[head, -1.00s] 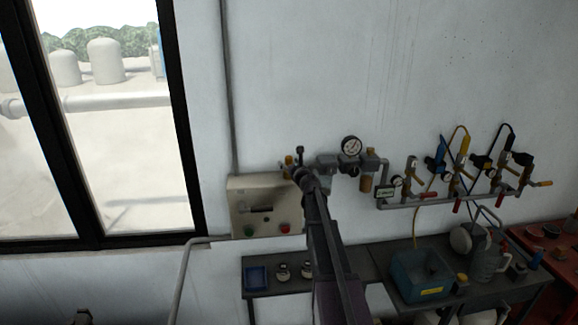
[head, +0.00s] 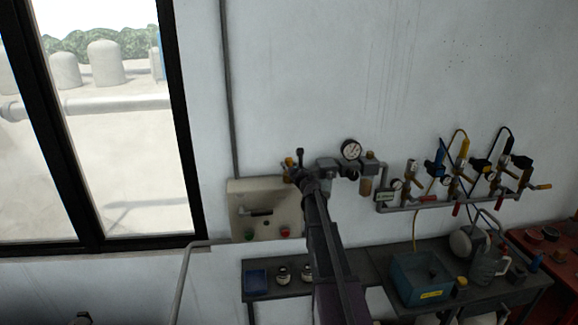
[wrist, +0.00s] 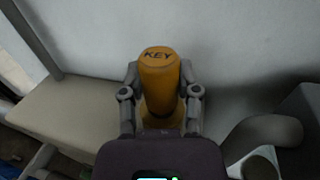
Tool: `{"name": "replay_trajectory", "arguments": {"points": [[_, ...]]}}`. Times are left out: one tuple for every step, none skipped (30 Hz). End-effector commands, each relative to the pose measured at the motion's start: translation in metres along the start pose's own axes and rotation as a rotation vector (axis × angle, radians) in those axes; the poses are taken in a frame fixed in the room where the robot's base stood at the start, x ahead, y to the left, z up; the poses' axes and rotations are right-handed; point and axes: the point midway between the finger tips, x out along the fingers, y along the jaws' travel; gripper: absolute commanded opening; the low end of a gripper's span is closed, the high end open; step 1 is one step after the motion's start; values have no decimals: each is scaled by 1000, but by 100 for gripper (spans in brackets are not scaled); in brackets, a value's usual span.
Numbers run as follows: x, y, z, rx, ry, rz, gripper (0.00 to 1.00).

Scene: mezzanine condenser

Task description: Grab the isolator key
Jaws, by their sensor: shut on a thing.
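The isolator key is an orange-yellow cylinder with KEY written on its top (wrist: 158,66), standing in the middle of the wrist view. My gripper (wrist: 160,90) has one finger on each side of it and is shut on it.
The beige box has a dark handle, a green button and a red button. A pressure gauge (head: 351,149) and pipework are close to the right of my gripper. A bench with a blue bin (head: 420,278) stands below. The wall above is clear.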

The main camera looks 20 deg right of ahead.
Motion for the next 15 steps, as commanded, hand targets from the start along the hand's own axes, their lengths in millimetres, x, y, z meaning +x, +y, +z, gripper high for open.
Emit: {"name": "replay_trajectory", "arguments": {"points": [[0,0,6,0,0,0,0],[0,0,8,0,0,0,0],[0,0,12,0,0,0,0],[0,0,14,0,0,0,0],[0,0,17,0,0,0,0],[0,0,20,0,-1,0,0],[0,0,23,0,-1,0,0],[0,0,26,0,-1,0,0],[0,0,30,0,-1,0,0],[0,0,33,0,-1,0,0],[-7,2,32,0,-1,0,0],[-19,5,30,0,-1,0,0],[-26,6,30,0,-1,0,0],[-33,8,31,0,-1,0,0],[-42,10,32,0,-1,1,0]]}}
